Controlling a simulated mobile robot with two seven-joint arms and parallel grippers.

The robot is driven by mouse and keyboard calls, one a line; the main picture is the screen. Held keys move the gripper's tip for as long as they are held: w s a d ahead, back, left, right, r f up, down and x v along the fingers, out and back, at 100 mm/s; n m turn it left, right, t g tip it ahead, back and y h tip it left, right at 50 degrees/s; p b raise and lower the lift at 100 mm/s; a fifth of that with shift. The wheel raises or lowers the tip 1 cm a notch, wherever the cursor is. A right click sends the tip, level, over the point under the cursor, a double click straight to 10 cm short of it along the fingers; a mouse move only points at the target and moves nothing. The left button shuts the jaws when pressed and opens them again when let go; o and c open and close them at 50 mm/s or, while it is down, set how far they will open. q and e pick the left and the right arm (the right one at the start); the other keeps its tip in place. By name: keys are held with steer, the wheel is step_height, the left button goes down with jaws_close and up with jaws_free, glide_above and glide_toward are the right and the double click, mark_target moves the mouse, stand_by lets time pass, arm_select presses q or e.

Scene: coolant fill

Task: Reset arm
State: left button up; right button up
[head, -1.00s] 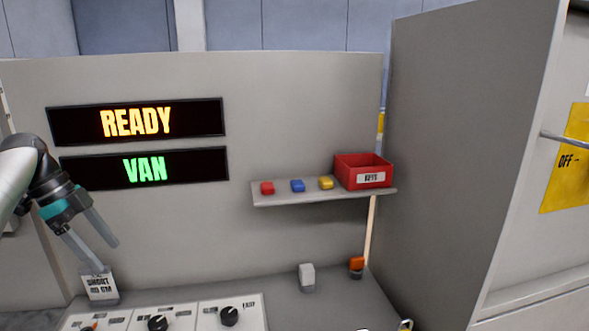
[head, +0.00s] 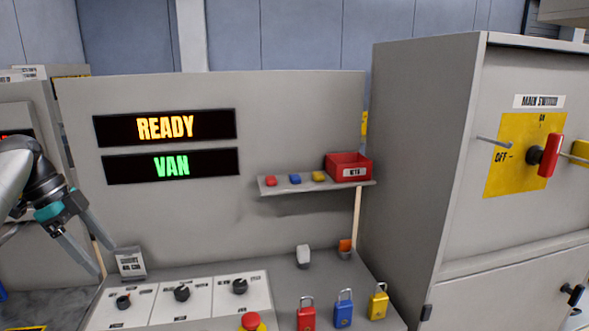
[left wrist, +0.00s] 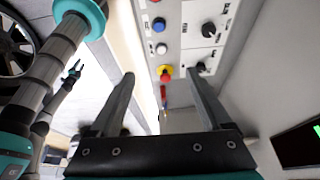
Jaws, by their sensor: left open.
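In the head view the mushroom button (head: 251,322) is at the bottom edge. A small dark and teal part (left wrist: 73,69) in the left wrist view may be my right gripper; its jaws are unclear.
A shelf (head: 320,187) carries coloured tags and a red box (head: 349,166). Red (head: 306,318), blue (head: 343,312) and yellow (head: 378,304) padlocks stand at the front. A cabinet at right has a red main switch handle (head: 551,156).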

arm_select(q)
steer(key=s+d+f+n+y, duration=0.2)
steer(key=s+d+f, duration=0.45)
steer(key=f, duration=0.65)
steer(key=s+d+f+n+y, duration=0.15)
steer(key=s+d+f, duration=0.25)
steer(key=d+f, duration=0.7)
steer(key=s+d+f+n, duration=0.3)
steer(key=s+d+f, duration=0.15)
steer(key=s, duration=0.45)
steer(key=s+r+n+t, duration=0.3)
steer(key=s+r+n, duration=0.3)
steer(key=s, duration=0.5)
step_height(320, 180, down, 28)
steer(key=s+g+b, duration=0.2)
steer(key=b, duration=0.3)
steer(key=s+a+f+g+b, duration=0.1)
steer(key=s+f+b, duration=0.4)
steer(key=s+f, duration=1)
step_height(320, 180, down, 3)
steer(key=shift+a+f+y, duration=0.2)
steer(key=shift+a+y, duration=0.25)
steer(key=shift+a, duration=0.15)
arm_select(e)
step_height(320, 180, down, 10)
steer(key=shift+w, duration=0.25)
